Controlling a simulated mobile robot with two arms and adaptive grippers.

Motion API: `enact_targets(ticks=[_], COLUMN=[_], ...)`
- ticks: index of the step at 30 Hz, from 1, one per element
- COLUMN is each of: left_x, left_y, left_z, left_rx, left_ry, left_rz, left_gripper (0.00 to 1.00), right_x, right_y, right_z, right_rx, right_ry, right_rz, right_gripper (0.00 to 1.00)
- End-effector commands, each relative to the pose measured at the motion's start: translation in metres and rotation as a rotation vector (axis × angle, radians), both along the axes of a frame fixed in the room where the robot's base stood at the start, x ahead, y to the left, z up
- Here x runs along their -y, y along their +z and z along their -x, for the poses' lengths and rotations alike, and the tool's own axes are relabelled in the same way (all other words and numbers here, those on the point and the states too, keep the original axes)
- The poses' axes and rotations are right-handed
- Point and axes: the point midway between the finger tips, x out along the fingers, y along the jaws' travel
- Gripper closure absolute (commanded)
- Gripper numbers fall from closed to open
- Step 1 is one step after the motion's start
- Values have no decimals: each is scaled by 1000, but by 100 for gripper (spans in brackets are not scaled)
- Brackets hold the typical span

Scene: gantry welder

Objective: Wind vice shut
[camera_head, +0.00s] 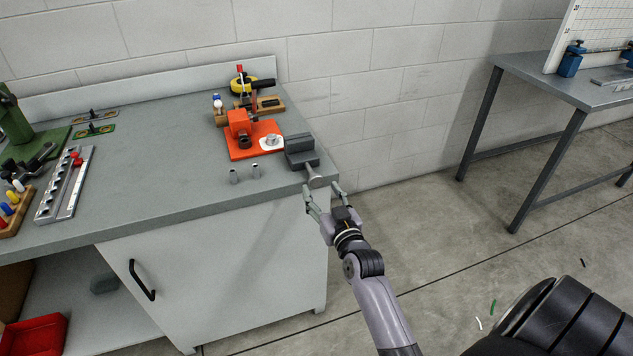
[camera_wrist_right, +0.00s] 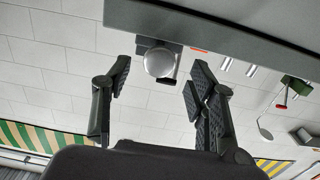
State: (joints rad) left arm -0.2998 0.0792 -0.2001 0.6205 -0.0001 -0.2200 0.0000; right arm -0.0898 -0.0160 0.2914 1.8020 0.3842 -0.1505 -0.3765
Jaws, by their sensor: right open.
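The small dark grey vice (camera_head: 300,150) sits at the right front corner of the grey workbench (camera_head: 190,190). Its round silver screw end (camera_head: 315,180) sticks out past the bench's edge toward me. My right gripper (camera_head: 323,192) is open, with one finger on each side of the screw end. In the right wrist view the round silver end (camera_wrist_right: 159,62) shows between and beyond the two spread fingertips (camera_wrist_right: 162,78); I see no clear contact. The gap between the vice jaws is too small to judge. My left gripper is not in view.
The bench edge (camera_wrist_right: 230,38) runs close above the fingertips in the wrist view. Open floor lies right, before a second table (camera_head: 560,80).

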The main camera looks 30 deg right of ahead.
Motion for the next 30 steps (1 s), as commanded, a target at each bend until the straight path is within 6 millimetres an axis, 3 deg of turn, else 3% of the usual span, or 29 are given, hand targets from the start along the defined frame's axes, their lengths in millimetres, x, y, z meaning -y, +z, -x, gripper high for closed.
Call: enact_targets(ticks=[3, 9, 20, 30], left_x=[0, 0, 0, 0], left_y=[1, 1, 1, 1], left_z=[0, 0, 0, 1], left_rx=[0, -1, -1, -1], left_ry=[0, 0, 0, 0], left_rz=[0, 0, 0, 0], left_gripper=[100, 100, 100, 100], right_x=[5, 10, 11, 11], right_y=[1, 0, 0, 0], right_z=[-21, -40, -44, -44], right_rx=[1, 0, 0, 0], right_ry=[0, 0, 0, 0], right_rz=[0, 0, 0, 0], right_gripper=[48, 48, 48, 71])
